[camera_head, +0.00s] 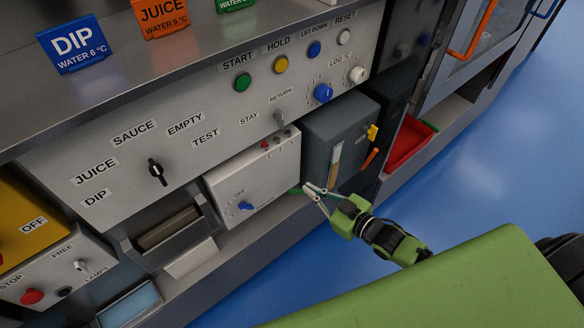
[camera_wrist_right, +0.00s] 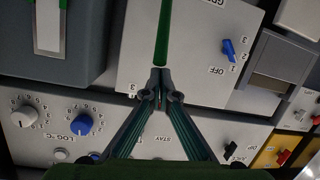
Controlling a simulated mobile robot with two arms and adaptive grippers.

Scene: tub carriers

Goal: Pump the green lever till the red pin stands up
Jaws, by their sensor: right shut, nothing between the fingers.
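The green lever (camera_head: 295,191) shows as a short green piece at the right edge of the white box (camera_head: 275,178), by my right fingertips. In the right wrist view the lever (camera_wrist_right: 162,36) is a long green bar running up from the fingertips. My right gripper (camera_head: 313,190) is shut and empty, its tips (camera_wrist_right: 158,80) close to the lever's end; I cannot tell whether they touch. A small red spot (camera_head: 265,145) on the white box's top may be the red pin; whether it stands up is too small to tell. My left gripper is not in view.
A dark grey box (camera_head: 318,128) with a gauge, a yellow tab (camera_head: 372,132) and an orange handle (camera_head: 370,158) stands right of the white box. The white box has a blue knob (camera_head: 246,206). A red bin (camera_head: 408,143) lies further right. The blue floor (camera_head: 480,150) is clear.

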